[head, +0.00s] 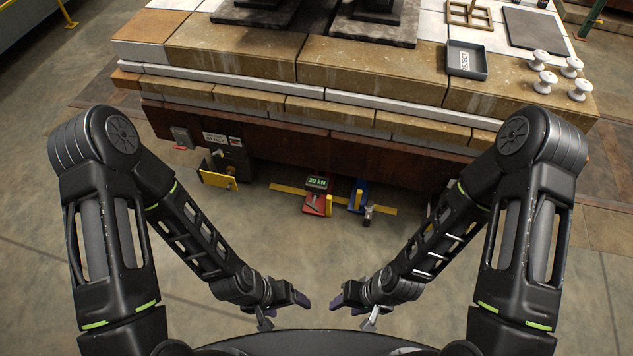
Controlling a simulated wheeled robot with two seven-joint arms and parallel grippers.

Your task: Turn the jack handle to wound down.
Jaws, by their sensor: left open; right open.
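Below the front of the bench, a red device (317,203) with a grey lever on it carries a green-lit display (317,183) reading 20 kN. Just right of it stands a blue device (356,196) with a small grey and brown handle-like part (368,214) at its front. I cannot tell for sure which of these is the jack handle. My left gripper (284,311) is open and empty, low in front of my body. My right gripper (353,311) is open and empty beside it. Both are well apart from the devices.
The bench (380,72) bears dark plates, a dark tray (467,62) with a label, several white insulators (541,60) and a wooden rack (468,14). A yellow bracket (217,180) and grey boxes hang at the bench's front left.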

